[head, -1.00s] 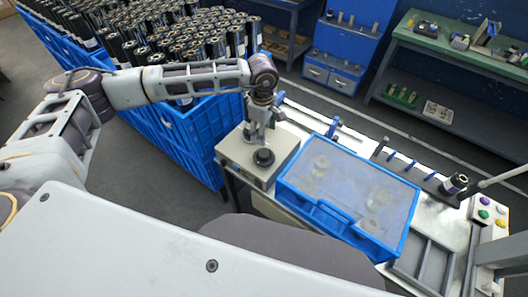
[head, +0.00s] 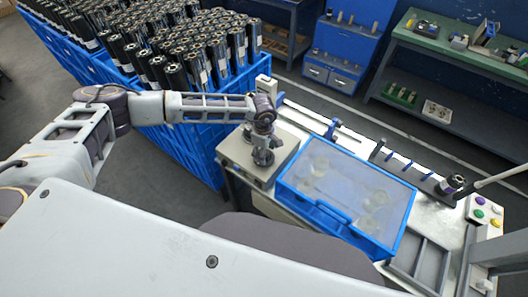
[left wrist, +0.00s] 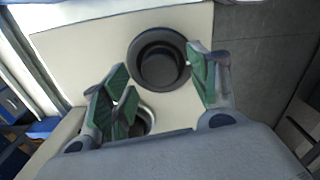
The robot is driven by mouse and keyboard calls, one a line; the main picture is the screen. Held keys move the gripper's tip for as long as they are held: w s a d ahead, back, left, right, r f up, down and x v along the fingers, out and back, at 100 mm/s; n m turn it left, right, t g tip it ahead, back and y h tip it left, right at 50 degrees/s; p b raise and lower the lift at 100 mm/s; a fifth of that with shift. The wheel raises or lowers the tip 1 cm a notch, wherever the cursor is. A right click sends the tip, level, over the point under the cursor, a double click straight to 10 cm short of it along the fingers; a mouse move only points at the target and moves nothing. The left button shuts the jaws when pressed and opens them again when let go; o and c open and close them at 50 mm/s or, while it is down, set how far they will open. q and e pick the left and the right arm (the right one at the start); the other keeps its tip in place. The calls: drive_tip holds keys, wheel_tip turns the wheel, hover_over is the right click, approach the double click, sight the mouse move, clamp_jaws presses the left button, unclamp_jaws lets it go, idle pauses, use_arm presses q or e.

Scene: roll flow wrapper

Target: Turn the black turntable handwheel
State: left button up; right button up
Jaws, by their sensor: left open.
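The black turntable handwheel (head: 263,159) is on the pale machine box left of the blue lidded case. My left gripper (head: 262,145) points down just above it and hides part of it. In the left wrist view the handwheel (left wrist: 160,62) is a black round knob with a recessed centre, below and slightly forward of the gap between the green-padded fingers. In that view my left gripper (left wrist: 160,85) is open and empty, and I see no clear contact with the knob. A silvery round part (left wrist: 145,120) is half hidden behind the left finger. My right gripper is not in view.
The blue case (head: 345,190) with a clear lid stands right of the machine box. Blue crates (head: 190,150) full of dark rolls stand behind my left arm. A button panel (head: 484,211) is at the bench's right end.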

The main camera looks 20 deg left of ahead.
use_arm(q)
drive_tip(key=shift+f, duration=0.8)
drive_tip(key=c, duration=1)
